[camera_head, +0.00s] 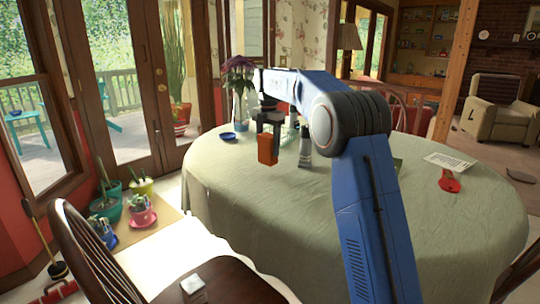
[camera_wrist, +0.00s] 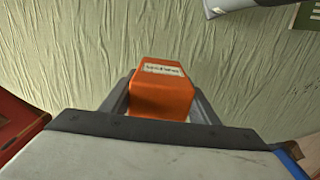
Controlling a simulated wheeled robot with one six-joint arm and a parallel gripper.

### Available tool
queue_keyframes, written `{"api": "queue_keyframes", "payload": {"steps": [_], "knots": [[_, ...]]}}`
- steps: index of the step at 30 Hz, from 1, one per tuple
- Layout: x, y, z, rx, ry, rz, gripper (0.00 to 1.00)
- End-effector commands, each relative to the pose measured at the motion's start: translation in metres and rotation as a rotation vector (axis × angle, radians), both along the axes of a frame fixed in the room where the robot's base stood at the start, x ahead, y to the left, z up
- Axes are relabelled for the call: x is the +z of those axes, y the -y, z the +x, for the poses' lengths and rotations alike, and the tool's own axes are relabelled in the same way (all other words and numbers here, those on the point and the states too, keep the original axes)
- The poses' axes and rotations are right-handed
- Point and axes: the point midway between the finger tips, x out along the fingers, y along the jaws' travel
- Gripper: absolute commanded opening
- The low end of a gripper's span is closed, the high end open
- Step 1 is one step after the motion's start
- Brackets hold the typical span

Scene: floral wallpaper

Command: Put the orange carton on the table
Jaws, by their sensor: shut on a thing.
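The orange carton (camera_head: 267,149) is held upright between the fingers of my gripper (camera_head: 268,124), over the left part of the table (camera_head: 350,205) with the pale green cloth. In the wrist view the carton (camera_wrist: 162,92) sits between both fingers of my gripper (camera_wrist: 160,105), with a white label on its upper face. The wrinkled tablecloth (camera_wrist: 75,75) shows behind it. I cannot tell whether the carton's base touches the cloth or hangs just above it.
A small blue dish (camera_head: 228,136) and a vase of purple flowers (camera_head: 240,85) stand to the left. A grey tube (camera_head: 305,150) stands just right of the carton. A red paddle-like thing (camera_head: 449,182) and a paper sheet (camera_head: 450,162) lie at the right. The front of the table is clear.

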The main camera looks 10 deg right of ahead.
Motion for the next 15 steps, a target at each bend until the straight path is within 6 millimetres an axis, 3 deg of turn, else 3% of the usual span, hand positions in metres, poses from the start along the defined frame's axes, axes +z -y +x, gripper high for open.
{"api": "queue_keyframes", "payload": {"steps": [7, 15], "knots": [[-0.032, 0.000, -0.001, 0.000, -0.002, 0.000, 0.29], [-0.035, 0.000, 0.000, 0.000, 0.000, 0.000, 0.29]]}}
